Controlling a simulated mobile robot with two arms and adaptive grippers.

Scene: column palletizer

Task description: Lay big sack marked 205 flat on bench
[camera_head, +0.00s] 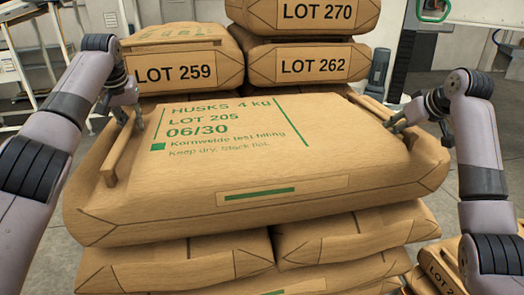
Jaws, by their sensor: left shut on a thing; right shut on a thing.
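The big tan sack marked LOT 205 (270,160) fills the middle of the head view, its printed face up and roughly level. It has a strap-like handle (125,150) on its left side and another (375,108) on its right side. My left gripper (136,120) is shut on the left handle near its far end. My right gripper (394,126) is shut on the right handle. The sack lies over smaller sacks (180,265); I cannot tell whether it rests on them or hangs just above. I cannot make out the bench for certain.
Behind stand sacks marked LOT 259 (175,73), LOT 262 (312,66) and LOT 270 (315,13). More sacks (440,270) lie low at the right. A metal-framed table (25,60) is at the far left, and a pale panel (485,12) at the upper right.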

